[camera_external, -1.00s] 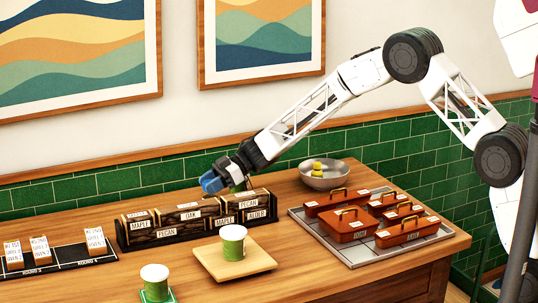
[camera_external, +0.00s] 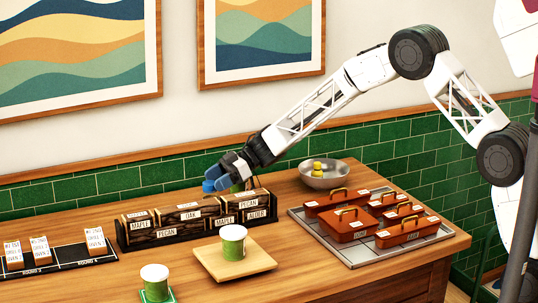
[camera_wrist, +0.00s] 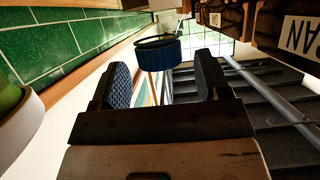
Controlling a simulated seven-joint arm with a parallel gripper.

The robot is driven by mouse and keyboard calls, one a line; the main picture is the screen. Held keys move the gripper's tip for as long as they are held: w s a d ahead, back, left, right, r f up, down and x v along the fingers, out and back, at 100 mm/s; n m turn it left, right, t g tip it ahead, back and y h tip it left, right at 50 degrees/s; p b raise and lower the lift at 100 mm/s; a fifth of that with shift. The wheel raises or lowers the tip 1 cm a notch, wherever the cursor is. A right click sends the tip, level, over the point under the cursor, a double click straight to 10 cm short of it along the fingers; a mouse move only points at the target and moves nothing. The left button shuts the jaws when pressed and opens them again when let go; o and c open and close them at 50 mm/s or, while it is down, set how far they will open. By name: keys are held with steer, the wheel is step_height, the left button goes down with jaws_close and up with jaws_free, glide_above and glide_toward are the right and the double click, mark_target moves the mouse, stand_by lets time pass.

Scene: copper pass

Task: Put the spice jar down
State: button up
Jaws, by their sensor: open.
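In the external view a blue piece (camera_external: 208,186) shows at the fingertips, behind the long dark box. Its lower part is hidden there, so I cannot tell what it stands on. My gripper (camera_wrist: 163,68) is open, with a blue-padded finger on each side of the line to the lid and a gap between. In the external view my gripper (camera_external: 222,180) is low over the back of the box.
The dark box (camera_external: 165,240) carries labels such as MAPLE, OAK and PECAN. A green-and-white tub (camera_external: 233,240) stands on a wooden board (camera_external: 262,262). A metal bowl (camera_external: 342,180) and a tray (camera_external: 350,254) of red-brown toolbox-like cases lie to the right. Green tiles (camera_external: 130,183) line the wall.

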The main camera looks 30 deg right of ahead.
steer(key=v, duration=0.9)
steer(key=shift+d, duration=0.25)
steer(key=shift+r, duration=0.1)
stand_by(0.4)
